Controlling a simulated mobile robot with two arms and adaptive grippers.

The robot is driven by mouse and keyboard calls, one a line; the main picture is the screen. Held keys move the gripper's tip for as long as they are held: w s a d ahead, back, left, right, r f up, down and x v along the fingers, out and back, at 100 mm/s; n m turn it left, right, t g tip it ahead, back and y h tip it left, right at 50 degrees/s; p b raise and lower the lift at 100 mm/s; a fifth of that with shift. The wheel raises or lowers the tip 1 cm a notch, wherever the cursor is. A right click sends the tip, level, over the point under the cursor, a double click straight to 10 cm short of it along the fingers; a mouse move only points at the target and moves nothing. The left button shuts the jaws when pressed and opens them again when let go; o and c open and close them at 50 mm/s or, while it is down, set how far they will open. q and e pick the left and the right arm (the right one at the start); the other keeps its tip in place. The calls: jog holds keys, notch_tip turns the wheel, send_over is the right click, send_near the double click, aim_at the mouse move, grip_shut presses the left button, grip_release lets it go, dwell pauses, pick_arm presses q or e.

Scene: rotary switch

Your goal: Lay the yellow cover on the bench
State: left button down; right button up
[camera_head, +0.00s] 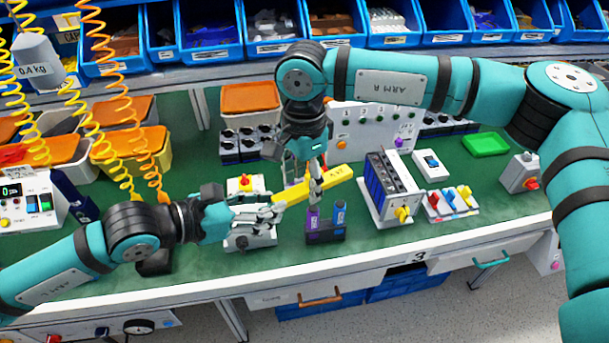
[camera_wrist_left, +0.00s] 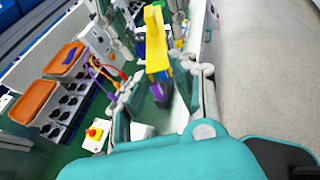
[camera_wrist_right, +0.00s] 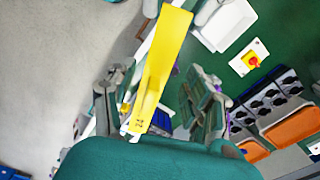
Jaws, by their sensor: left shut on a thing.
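The yellow cover (camera_head: 337,180), a long bar with small dark lettering, is held tilted above the green bench (camera_head: 375,263). My left gripper (camera_head: 279,211) is shut on its left end; the bar also shows between those fingers in the left wrist view (camera_wrist_left: 156,52). My right gripper (camera_head: 316,182) is above the bar's middle, fingers pointing down. In the right wrist view its fingers (camera_wrist_right: 158,108) are spread wide, with the yellow bar (camera_wrist_right: 162,70) running between them. Whether they touch the bar cannot be told.
A dark block with purple and blue pieces (camera_head: 325,231) stands just below the bar. A white unit with a yellow knob (camera_head: 395,200) and coloured levers (camera_head: 453,201) are to the right. A red-button box (camera_head: 246,188) is behind my left gripper. Bare bench shows near the front edge.

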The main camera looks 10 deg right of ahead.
grip_shut()
pick_arm(q)
jog(key=c, duration=1)
grip_release()
